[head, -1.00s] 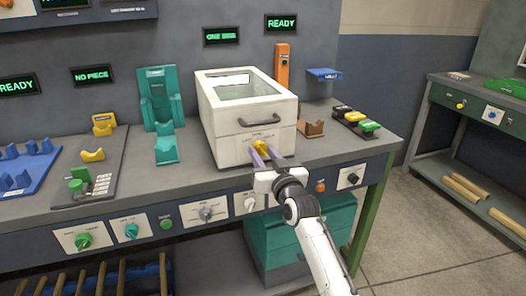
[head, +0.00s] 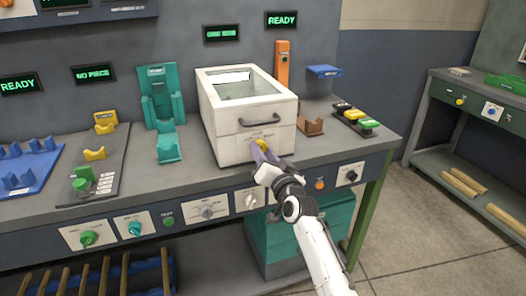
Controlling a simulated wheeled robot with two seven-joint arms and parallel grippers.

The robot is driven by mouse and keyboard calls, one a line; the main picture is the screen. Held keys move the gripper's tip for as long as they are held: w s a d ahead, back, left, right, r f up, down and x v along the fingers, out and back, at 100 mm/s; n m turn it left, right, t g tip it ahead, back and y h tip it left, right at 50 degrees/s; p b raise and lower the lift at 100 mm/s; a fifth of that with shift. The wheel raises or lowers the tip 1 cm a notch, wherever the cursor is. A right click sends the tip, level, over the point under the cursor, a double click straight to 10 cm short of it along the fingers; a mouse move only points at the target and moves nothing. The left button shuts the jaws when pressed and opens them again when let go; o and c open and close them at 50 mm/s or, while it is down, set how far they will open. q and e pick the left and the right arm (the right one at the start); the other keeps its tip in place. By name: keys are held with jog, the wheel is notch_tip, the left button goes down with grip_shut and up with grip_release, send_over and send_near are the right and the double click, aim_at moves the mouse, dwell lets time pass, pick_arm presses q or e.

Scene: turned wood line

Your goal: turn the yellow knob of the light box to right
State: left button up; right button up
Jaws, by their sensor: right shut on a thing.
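The light box (head: 232,151) is a white box with a glass window in its sloped lid and a dark handle, standing on the bench. Its yellow knob (head: 262,144) is low on the front face, partly hidden by my fingers. My right gripper (head: 263,152) is shut on the yellow knob, its purple fingers on either side and the wrist rolled. The knob's pointer and exact angle are hidden or too small to read. My left gripper is not in view.
On the bench, a teal stand (head: 160,100) is left of the light box; a brown cradle (head: 311,126) and a button strip (head: 355,119) are right of it. An orange post (head: 282,66) stands behind. Knobs line the bench front below my gripper.

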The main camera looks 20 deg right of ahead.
jog(key=shift+m+p, duration=0.85)
jog(key=shift+m, duration=4.65)
jog(key=o, duration=1)
jog(key=shift+o, duration=0.2)
